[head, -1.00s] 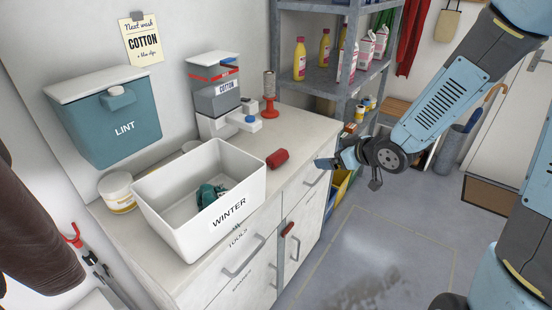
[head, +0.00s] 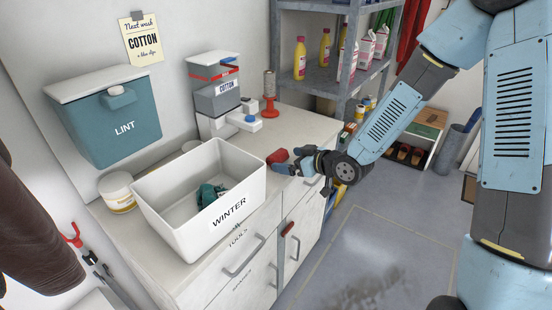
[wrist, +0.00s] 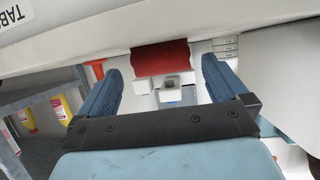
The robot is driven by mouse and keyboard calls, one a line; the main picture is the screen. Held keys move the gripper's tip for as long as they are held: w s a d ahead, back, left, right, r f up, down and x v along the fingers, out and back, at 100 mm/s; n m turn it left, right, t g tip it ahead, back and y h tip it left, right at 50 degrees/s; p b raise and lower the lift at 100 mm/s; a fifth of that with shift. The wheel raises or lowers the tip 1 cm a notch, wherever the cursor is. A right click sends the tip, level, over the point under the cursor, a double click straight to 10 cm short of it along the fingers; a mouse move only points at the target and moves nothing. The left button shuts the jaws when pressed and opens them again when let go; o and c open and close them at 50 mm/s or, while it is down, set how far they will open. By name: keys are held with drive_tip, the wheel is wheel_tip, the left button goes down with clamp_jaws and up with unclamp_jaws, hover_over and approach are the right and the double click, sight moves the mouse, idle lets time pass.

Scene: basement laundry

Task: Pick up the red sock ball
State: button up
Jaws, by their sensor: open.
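The red sock ball (head: 278,156) lies on the countertop to the right of the white bin labelled WINTER. It also shows in the wrist view (wrist: 160,56), ahead of the fingertips and roughly midway between them. My gripper (head: 287,166) is open at the counter's right part, close beside the sock ball. In the wrist view its two blue fingers (wrist: 158,85) stand apart with nothing held between them. Whether a fingertip touches the sock ball cannot be told.
The WINTER bin (head: 249,188) holds a teal item and stands left of the sock ball. A grey dispenser labelled COTTON (head: 217,100) and a red spool stand (head: 270,110) are behind. A metal shelf (head: 322,88) with bottles and cartons rises at the back right.

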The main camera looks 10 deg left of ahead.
sight(282, 157)
drive_tip(key=shift+r+x, duration=0.2)
drive_tip(key=shift+x, duration=1.25)
drive_tip(key=shift+r+x, duration=0.15)
drive_tip(key=shift+x, duration=1.35)
drive_tip(key=shift+w+a, duration=0.1)
drive_tip(key=shift+c, duration=0.4)
drive_tip(key=c, duration=0.9)
drive_tip(key=shift+o, duration=0.2)
drive_tip(key=shift+r, duration=0.1)
